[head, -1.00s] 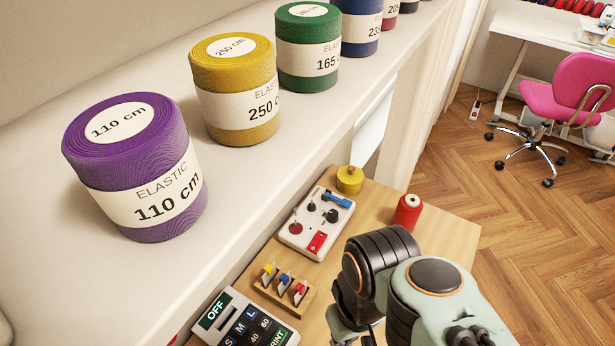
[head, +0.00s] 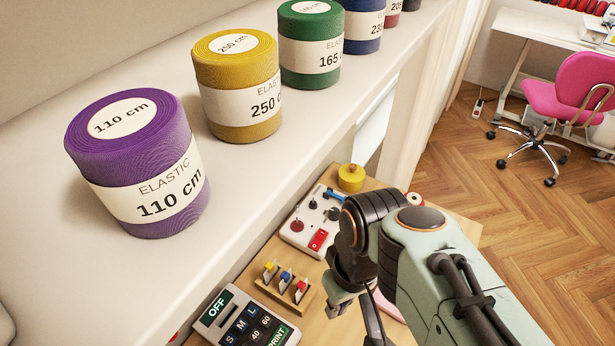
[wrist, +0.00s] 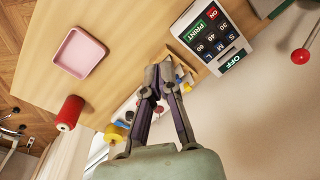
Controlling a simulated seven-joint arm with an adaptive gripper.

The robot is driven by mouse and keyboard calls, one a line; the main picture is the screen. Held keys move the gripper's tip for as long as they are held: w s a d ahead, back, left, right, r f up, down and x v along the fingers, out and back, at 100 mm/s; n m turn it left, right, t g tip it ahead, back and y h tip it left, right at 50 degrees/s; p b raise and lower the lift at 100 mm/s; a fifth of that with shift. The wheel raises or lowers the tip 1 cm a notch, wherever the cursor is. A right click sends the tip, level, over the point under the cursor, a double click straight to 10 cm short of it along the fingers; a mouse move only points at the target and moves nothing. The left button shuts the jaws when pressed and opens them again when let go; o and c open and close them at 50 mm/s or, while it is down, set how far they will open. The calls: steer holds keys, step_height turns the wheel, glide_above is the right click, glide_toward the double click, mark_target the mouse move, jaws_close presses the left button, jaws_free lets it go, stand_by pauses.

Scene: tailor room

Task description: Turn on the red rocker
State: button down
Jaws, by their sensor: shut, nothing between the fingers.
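The red rocker (head: 319,240) sits at the near end of a white control panel (head: 296,239) on the wooden table in the head view. The panel also carries a blue switch, a dark red round knob and small black parts. I cannot tell the rocker's on or off state. My gripper shows in the wrist view (wrist: 159,72), its fingers closed together and empty. In the head view it is to the right of and nearer than the panel, apart from the rocker. In the wrist view the fingers hide most of the panel.
A peg block (head: 286,286) and a label printer (head: 242,323) stand nearer than the panel. A yellow spool (head: 350,178) stands beyond it. A red spool (wrist: 70,112) and a pink tray (wrist: 78,53) are on the table. A shelf with elastic rolls (head: 140,165) runs alongside.

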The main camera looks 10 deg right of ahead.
steer(key=w+d+f+n+t, duration=0.1)
steer(key=w+d+n, duration=0.2)
steer(key=w, duration=0.9)
steer(key=n+t+y, duration=0.1)
steer(key=n+t, duration=0.1)
steer(key=n, duration=0.2)
glide_above(322, 231)
steer(key=s+d, duration=0.2)
steer(key=s, duration=0.1)
step_height(322, 231, down, 5)
steer(key=shift+s+a, duration=0.15)
steer(key=shift+s, duration=0.05)
steer(key=x, duration=1.2)
steer(key=shift+s+d+f, duration=0.35)
steer(key=shift+w+f, duration=0.1)
steer(key=shift+f, duration=0.6)
steer(key=shift+d+m, duration=0.1)
steer(key=shift+m, duration=0.2)
